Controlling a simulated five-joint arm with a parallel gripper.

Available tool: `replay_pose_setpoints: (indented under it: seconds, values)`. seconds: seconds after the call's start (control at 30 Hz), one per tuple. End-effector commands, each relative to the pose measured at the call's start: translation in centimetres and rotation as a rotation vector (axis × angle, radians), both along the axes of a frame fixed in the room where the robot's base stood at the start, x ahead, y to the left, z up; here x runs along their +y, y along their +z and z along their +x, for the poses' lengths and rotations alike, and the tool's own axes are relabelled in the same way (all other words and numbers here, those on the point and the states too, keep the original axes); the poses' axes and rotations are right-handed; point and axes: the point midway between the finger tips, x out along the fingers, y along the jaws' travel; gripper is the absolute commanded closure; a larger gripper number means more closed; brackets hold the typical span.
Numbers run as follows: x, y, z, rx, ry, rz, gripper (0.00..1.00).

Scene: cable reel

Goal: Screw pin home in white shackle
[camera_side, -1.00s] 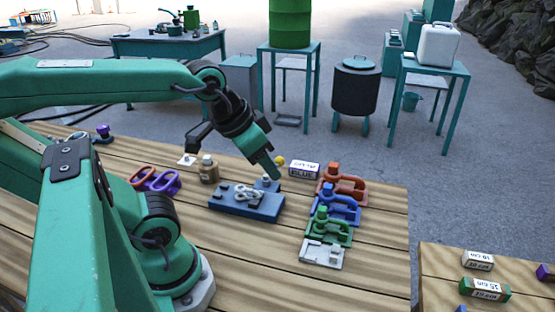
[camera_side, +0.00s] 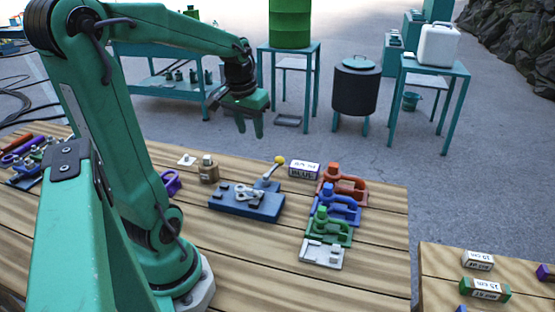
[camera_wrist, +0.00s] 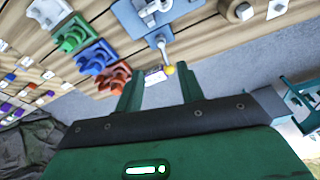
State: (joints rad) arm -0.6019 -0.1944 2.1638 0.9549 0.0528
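The white shackle (camera_side: 248,194) lies on the blue fixture block (camera_side: 229,207); it also shows at the top of the wrist view (camera_wrist: 150,11). I cannot make out its pin clearly or tell how deep it sits. A grey lever (camera_side: 271,172) with a yellow knob (camera_side: 280,159) rises from the block's back right; the knob also shows in the wrist view (camera_wrist: 169,70). My gripper (camera_side: 250,131) is raised well above and behind the block, clear of it. Its two fingers are apart with nothing between them, as the wrist view (camera_wrist: 160,91) also shows.
The front of the table is clear.

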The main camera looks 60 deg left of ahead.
Motion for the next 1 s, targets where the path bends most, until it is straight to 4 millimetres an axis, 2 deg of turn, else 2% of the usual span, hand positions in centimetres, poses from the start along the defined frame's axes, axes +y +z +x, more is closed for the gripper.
replay_pose_setpoints:
  seconds: [0.03, 0.3, 0.5, 0.7, 1.0]
  values:
    - [1.8, -0.6, -0.3, 0.019, 0.044, -0.012, 0.62]
    - [10.1, -3.7, -2.8, 0.093, 0.243, -0.08, 0.62]
    - [15.1, -6.1, -5.8, 0.131, 0.368, -0.13, 0.62]
    - [17.4, -7.5, -7.6, 0.148, 0.426, -0.157, 0.62]
    - [17.7, -7.7, -7.9, 0.15, 0.435, -0.161, 0.62]
